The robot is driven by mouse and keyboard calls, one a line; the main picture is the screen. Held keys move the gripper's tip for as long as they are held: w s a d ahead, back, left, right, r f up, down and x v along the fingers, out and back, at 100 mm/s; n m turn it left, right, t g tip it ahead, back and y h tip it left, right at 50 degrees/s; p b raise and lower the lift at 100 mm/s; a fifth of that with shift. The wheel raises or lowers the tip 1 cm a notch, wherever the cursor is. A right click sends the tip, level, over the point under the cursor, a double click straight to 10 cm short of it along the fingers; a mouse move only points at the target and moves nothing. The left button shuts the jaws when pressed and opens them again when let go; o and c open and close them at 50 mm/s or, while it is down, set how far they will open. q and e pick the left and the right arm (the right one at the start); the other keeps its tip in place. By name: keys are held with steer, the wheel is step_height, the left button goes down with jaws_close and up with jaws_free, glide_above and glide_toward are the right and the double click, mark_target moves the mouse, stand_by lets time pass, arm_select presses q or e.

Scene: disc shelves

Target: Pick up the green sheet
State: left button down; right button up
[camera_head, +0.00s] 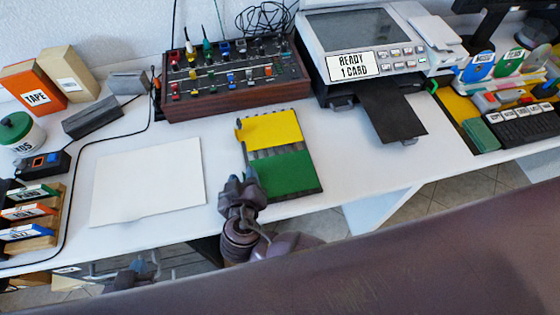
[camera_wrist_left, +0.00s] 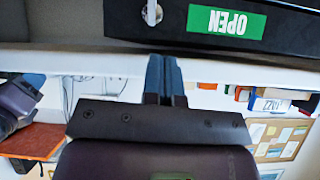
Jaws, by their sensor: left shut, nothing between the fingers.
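The green sheet (camera_head: 286,174) lies flat on the front part of a dark ribbed holder (camera_head: 268,153) on the white table. A yellow sheet (camera_head: 272,130) lies just behind it. My right gripper (camera_head: 244,160) is at the left edge of the holder, beside the green sheet; whether its fingers touch anything is unclear. My left gripper (camera_head: 142,266) is low at the table's front edge, well left of the green sheet. In the left wrist view, its blue fingers (camera_wrist_left: 165,75) are together and empty.
A white sheet (camera_head: 148,182) lies left of the holder. A knob panel (camera_head: 232,75) stands behind, and a machine with a screen (camera_head: 365,45) and black tray (camera_head: 392,110) is at the back right. Labelled boxes (camera_head: 35,85) are at left.

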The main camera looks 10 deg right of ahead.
steer(key=shift+w, duration=0.1)
arm_select(q)
steer(key=shift+s+a+f, duration=0.15)
steer(key=shift+s+a, duration=0.05)
arm_select(e)
jaws_close()
arm_select(q)
steer(key=shift+w+d, duration=0.1)
